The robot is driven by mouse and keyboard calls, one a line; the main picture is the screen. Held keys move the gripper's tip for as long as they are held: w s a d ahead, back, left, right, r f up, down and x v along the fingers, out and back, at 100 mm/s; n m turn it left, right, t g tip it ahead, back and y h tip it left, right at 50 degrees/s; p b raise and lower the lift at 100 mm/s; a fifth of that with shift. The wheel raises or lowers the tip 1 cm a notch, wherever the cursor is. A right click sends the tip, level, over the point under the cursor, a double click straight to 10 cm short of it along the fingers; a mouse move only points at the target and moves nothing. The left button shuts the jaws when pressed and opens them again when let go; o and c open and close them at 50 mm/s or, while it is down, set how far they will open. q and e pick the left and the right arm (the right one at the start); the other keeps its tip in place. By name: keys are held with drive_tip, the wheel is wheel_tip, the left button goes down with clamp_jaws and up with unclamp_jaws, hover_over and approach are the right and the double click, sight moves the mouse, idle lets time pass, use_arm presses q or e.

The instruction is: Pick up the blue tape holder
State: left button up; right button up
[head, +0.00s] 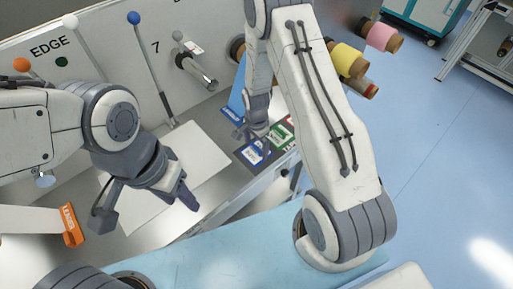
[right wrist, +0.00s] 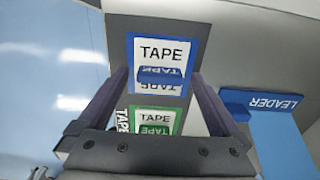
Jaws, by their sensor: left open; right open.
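The blue tape holder (right wrist: 160,74) is a small blue block with a TAPE label, on a blue-framed TAPE mat in the right wrist view. The blue-framed spot (head: 252,153) shows in the head view, partly under my right gripper (head: 258,135). In the right wrist view the fingers of my right gripper (right wrist: 159,80) are open, one on each side of the blue holder. I cannot tell how far above it they are. My left gripper (head: 178,193) is open and empty over the pale panel.
A green tape holder (right wrist: 156,130) on a green-framed mat is beside the blue one. A blue LEADER piece (right wrist: 285,125) stands to the right. An orange LEADER piece (head: 71,224) is at left. Pink (head: 380,37) and yellow (head: 348,60) rolls are at the back.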

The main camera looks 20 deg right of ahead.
drive_tip(key=shift+f, duration=0.6)
drive_tip(key=c, duration=1.1)
drive_tip(key=shift+r, duration=0.2)
